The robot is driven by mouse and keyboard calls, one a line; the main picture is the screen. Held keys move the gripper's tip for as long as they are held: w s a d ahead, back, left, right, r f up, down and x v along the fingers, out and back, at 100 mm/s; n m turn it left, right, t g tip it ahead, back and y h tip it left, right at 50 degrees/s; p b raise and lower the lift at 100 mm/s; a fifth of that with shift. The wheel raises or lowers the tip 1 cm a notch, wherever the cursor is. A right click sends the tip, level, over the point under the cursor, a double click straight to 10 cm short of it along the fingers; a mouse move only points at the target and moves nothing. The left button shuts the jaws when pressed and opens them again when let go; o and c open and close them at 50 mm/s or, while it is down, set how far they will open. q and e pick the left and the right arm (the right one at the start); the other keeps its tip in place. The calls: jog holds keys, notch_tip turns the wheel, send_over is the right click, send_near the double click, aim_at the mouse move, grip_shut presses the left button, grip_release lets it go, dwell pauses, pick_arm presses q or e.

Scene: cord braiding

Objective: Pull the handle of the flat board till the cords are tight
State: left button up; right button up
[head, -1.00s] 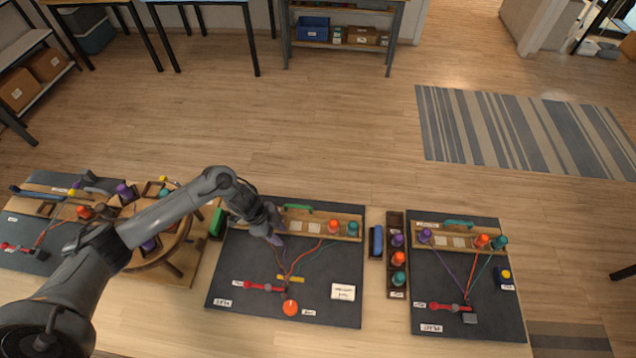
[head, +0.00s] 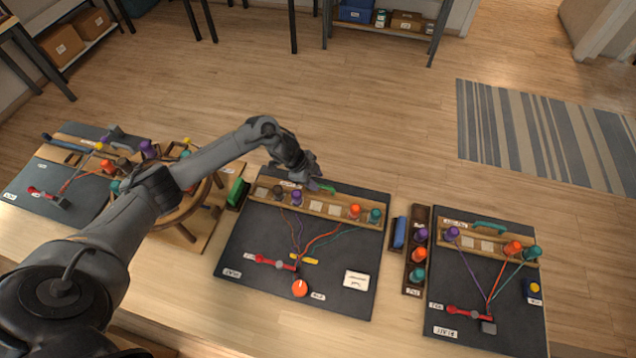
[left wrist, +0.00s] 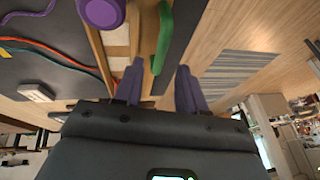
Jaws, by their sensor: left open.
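The flat board (head: 255,225) is dark and lies in the middle of the table. A wooden rail (head: 325,207) runs along its far edge, with a green handle (head: 325,188) behind the rail. Purple (head: 297,198), orange (head: 354,211) and teal (head: 375,215) bobbins stand in the rail. Their cords (head: 305,245) run down to a red clamp (head: 268,262). My left gripper (head: 314,182) is at the handle. In the left wrist view its purple fingers (left wrist: 160,88) are apart, with the green handle (left wrist: 177,35) ahead between their lines. My right gripper is not in view.
A bobbin rack (head: 415,252) and a second board (head: 455,285) with its own cords lie to the right.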

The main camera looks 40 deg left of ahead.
aim_at(317, 198)
pick_arm(q)
jog(key=shift+x, duration=1.5)
jog(key=shift+c, duration=0.4)
grip_shut()
